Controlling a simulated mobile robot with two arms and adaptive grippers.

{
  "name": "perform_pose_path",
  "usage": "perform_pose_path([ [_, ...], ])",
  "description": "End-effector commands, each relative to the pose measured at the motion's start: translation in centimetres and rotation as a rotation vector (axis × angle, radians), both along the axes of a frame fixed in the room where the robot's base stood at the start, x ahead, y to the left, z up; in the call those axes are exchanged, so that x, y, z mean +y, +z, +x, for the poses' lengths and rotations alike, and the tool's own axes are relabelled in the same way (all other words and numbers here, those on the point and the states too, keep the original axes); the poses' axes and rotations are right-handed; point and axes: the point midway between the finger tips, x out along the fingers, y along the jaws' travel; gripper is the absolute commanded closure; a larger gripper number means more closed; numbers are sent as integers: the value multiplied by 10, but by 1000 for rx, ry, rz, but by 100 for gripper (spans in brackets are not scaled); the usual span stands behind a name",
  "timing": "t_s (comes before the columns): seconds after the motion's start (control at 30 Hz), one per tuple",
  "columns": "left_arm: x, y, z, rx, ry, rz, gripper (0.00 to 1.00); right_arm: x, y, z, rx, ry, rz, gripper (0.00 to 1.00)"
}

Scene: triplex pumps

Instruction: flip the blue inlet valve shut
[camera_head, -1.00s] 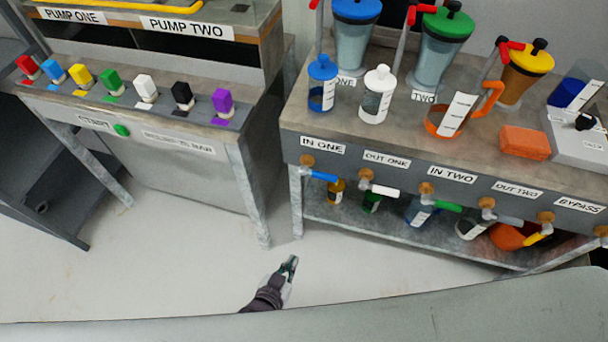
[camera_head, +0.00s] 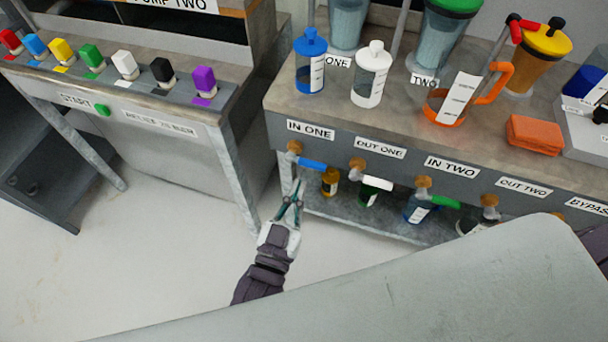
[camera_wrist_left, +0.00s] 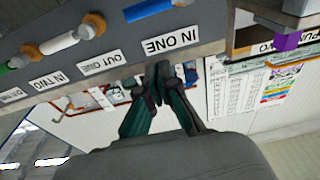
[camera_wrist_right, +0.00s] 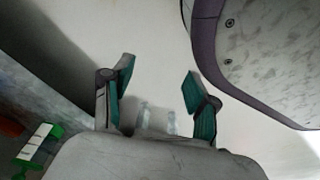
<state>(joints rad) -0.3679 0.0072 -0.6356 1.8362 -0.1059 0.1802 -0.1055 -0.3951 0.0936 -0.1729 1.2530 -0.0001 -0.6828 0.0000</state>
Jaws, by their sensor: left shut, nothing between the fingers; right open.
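The blue valve handle (camera_head: 312,164) sticks out to the right from its brass fitting (camera_head: 294,147), below the IN ONE label (camera_head: 310,129). My right gripper (camera_wrist_right: 158,78) is open and empty over bare floor in the right wrist view.
White (camera_head: 377,183) and green (camera_head: 445,202) valve handles follow to the right. Bottles, including an amber one (camera_head: 330,182), stand on the lower shelf (camera_head: 350,222) behind. The other bench's leg (camera_head: 237,180) is close left of my left gripper. Floor is clear in front.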

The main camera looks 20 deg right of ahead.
Motion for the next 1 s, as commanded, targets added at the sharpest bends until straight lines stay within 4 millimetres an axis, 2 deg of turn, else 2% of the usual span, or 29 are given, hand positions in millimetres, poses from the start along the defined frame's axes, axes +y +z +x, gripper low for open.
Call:
perform_pose_path([
  [0.37,-41,11,61,-3,0,-3,100,2,9,13,-9,-1,0,41],
  [0.47,-52,14,77,-2,0,-2,100,2,17,17,-13,-4,1,41],
  [0.53,-51,-3,75,6,-1,4,100,3,23,23,-20,-5,3,41],
  [0.7,-49,-20,71,2,0,0,100,5,37,33,-28,-7,4,41],
  [1.0,-47,-27,70,1,0,0,100,5,44,37,-31,-7,3,41],
])
